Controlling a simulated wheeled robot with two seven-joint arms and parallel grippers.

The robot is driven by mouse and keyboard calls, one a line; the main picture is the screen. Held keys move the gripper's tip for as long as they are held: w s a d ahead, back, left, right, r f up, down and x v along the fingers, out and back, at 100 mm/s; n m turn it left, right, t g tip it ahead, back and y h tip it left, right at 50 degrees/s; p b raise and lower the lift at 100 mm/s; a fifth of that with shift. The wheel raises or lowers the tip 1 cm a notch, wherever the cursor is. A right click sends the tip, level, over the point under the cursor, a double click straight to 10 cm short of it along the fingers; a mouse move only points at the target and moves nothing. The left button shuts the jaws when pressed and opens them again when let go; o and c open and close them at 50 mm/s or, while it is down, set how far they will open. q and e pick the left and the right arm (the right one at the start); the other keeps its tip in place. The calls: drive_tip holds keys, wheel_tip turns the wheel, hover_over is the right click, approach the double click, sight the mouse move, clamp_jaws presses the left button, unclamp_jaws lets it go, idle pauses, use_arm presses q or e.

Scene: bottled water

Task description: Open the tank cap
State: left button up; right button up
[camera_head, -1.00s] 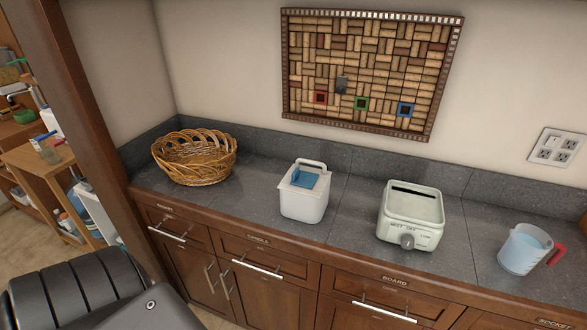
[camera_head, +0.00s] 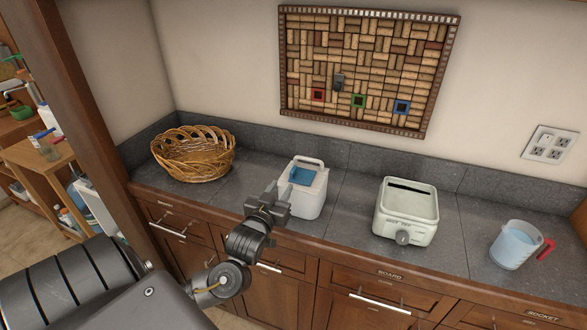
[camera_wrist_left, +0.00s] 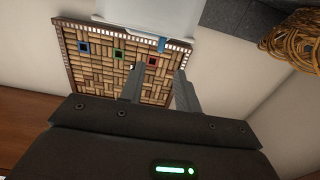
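The tank is a white box-shaped container (camera_head: 309,197) on the counter, with a blue cap (camera_head: 302,176) on its top and a white handle behind it. The tank also shows in the left wrist view (camera_wrist_left: 140,12), upside down at the top edge, with a bit of blue (camera_wrist_left: 162,45) at its rim. My left gripper (camera_head: 272,196) is in front of the tank at its left side, near the level of its top. In the left wrist view its two fingers (camera_wrist_left: 160,88) stand apart with nothing between them. I cannot tell whether it touches the tank. My right gripper is not in view.
A wicker basket (camera_head: 193,156) stands left of the tank. A pale toaster-like appliance (camera_head: 409,212) and a jug of water with a red handle (camera_head: 517,246) stand to the right. A cork board (camera_head: 365,65) hangs behind. Counter (camera_head: 343,222) is clear between tank and appliance.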

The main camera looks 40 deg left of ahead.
sight(293, 170)
use_arm(q)
drive_tip(key=p+x, duration=0.3)
drive_tip(key=x, duration=0.7)
drive_tip(key=shift+w+a, duration=0.15)
drive_tip(key=shift+w, duration=0.2)
drive_tip(key=shift+f, duration=0.1)
clamp_jaws()
